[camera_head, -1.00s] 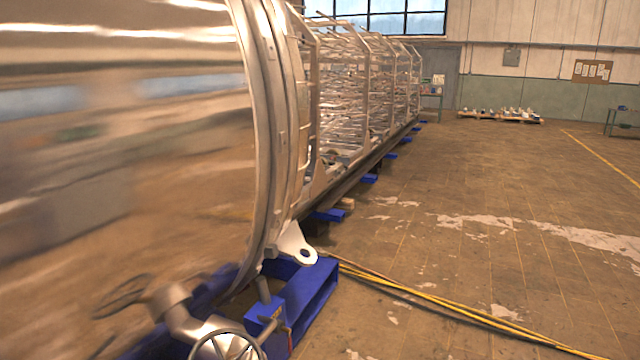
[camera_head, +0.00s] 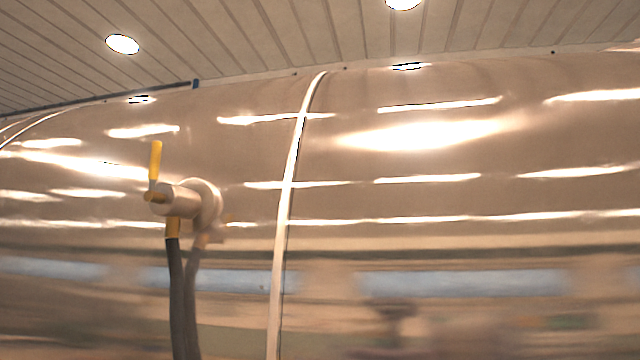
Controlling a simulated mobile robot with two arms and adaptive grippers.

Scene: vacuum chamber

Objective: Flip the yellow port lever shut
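The yellow port lever (camera_head: 155,161) stands nearly upright on the outer end of a short pale port (camera_head: 180,199) that juts from the shiny metal chamber wall (camera_head: 420,220), left of the middle of the head view. The port and hose are mirrored in the wall. Neither of my grippers shows in the head view, and nothing touches the lever.
A raised metal seam (camera_head: 288,190) runs down the chamber wall right of the port. The wall fills most of the view, under a slatted ceiling (camera_head: 260,40) with round lamps. The floor is out of view.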

